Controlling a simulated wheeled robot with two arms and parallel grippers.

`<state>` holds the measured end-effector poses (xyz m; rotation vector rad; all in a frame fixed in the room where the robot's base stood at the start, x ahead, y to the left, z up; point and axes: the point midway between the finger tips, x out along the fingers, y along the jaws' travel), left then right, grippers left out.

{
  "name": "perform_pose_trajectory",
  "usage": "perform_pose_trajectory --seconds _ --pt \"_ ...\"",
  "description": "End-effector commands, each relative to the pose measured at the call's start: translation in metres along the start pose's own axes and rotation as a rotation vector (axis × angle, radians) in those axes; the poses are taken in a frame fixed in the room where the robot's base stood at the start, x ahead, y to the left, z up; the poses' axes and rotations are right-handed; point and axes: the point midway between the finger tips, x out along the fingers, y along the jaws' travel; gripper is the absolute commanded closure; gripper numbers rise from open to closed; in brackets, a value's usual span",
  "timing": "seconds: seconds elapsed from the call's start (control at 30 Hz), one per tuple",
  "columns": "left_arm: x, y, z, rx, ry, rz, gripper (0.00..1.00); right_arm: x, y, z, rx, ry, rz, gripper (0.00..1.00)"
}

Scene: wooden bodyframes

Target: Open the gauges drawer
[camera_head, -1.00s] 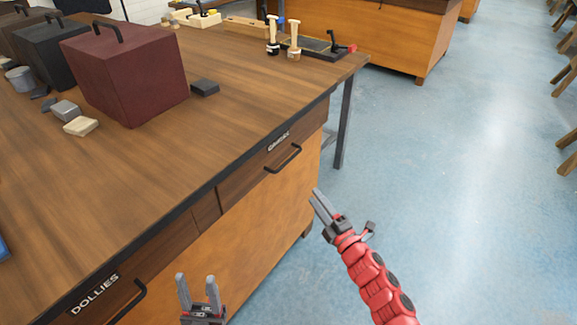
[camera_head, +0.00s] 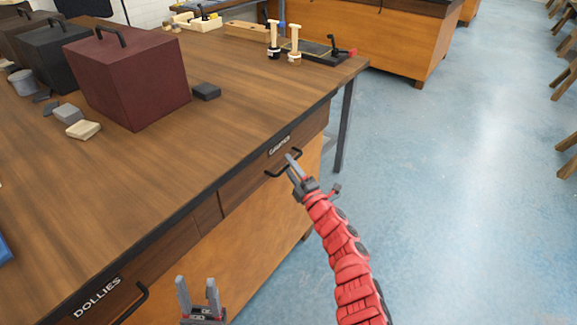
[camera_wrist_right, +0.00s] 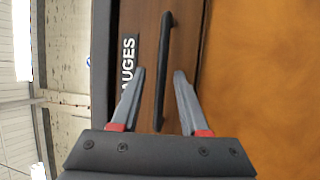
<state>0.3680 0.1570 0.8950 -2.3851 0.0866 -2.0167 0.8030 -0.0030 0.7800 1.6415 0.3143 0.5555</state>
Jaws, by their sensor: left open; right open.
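The gauges drawer (camera_head: 241,184) is a dark wood front under the bench top, with a white label (camera_head: 279,145) and a black bar handle (camera_head: 277,174). It looks flush with the bench. My right gripper (camera_head: 292,164) is open at this handle. In the right wrist view, the handle (camera_wrist_right: 165,62) runs upright in the picture, between the two fingers (camera_wrist_right: 158,85) as seen. I cannot tell whether they touch it. The label (camera_wrist_right: 128,62) is partly hidden by a finger. My left gripper (camera_head: 198,292) is open and empty, low in front of the bench.
The dollies drawer (camera_head: 120,297) with its own handle (camera_head: 135,305) is at the lower left. A maroon box (camera_head: 130,80) and small blocks (camera_head: 206,91) stand on the bench top (camera_head: 150,165). Blue floor (camera_head: 430,200) is clear at the right.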

Motion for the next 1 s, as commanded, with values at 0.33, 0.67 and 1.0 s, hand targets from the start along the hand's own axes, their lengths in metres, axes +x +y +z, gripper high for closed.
perform_pose_trajectory --seconds 0.33,0.67,1.0 --pt "-0.0006 0.0000 0.0000 0.000 0.000 0.000 0.50 0.0075 -0.0010 -0.0012 0.002 0.001 -0.003 0.55" --pt "-0.0005 0.0000 0.0001 0.000 0.000 0.000 0.50 0.0071 -0.0012 -0.0011 0.002 0.001 -0.003 0.89" --pt "-0.0005 0.0000 0.0001 0.000 0.000 0.000 0.50 0.0070 -0.0012 -0.0009 0.002 0.000 -0.003 1.00"
